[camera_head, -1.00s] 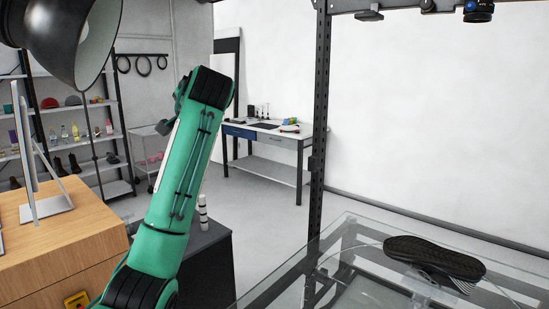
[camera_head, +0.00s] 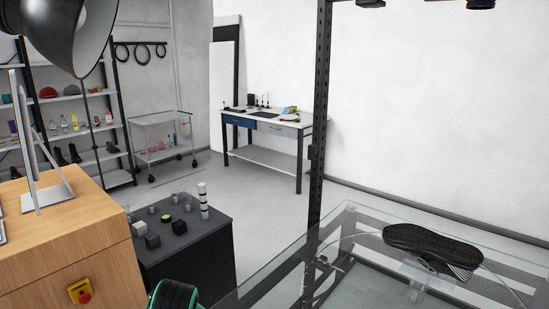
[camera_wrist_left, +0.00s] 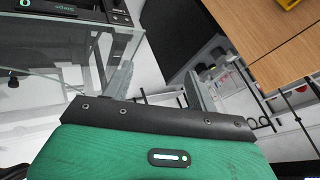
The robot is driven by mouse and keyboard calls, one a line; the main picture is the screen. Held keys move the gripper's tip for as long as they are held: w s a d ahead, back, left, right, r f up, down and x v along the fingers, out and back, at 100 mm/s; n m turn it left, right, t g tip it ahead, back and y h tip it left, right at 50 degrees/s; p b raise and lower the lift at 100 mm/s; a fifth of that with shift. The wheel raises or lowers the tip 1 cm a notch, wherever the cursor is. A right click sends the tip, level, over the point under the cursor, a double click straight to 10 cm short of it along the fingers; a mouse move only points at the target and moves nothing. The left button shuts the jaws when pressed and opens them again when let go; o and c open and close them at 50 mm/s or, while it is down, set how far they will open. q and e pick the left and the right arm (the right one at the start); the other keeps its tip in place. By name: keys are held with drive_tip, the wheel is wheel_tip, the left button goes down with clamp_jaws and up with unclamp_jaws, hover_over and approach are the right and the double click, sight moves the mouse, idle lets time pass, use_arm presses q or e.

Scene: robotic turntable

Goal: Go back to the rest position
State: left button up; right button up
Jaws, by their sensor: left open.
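My left gripper (camera_wrist_left: 158,76) shows in the left wrist view, with its two grey fingers spread wide apart. No object shows between them. It hangs in free space, with a glass-topped table at the left of that view and a dark surface beyond the fingers. In the head view only a small green and black piece of my left arm shows at the bottom edge; the gripper itself is out of that picture. My right gripper is in neither view.
A wooden desk (camera_head: 80,235) with a yellow-red stop button (camera_head: 80,291) and a dark control cabinet (camera_head: 195,255) stand left.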

use_arm(q)
drive_tip(key=s+f+n+g+h, duration=0.1)
drive_tip(key=s+f, duration=0.4)
drive_tip(key=s, duration=0.3)
drive_tip(key=s+f+n+g, duration=0.1)
drive_tip(key=s+f, duration=0.4)
drive_tip(key=s, duration=0.4)
drive_tip(key=s+f+n+g+h, duration=0.1)
drive_tip(key=s+f+g+h, duration=0.1)
drive_tip(key=s, duration=1.5)
wheel_tip(320, 180, down, 30)
drive_tip(key=r, duration=0.1)
drive_tip(key=s+a+f+g, duration=0.1)
drive_tip(key=s+f, duration=0.8)
drive_tip(key=f, duration=0.2)
drive_tip(key=s+a+f+g, duration=0.1)
drive_tip(key=s+a+f, duration=0.1)
drive_tip(key=s+f, duration=0.8)
drive_tip(key=shift+s+a+f+y, duration=0.25)
drive_tip(key=shift+s+f+y, duration=0.05)
drive_tip(key=shift+f, duration=0.05)
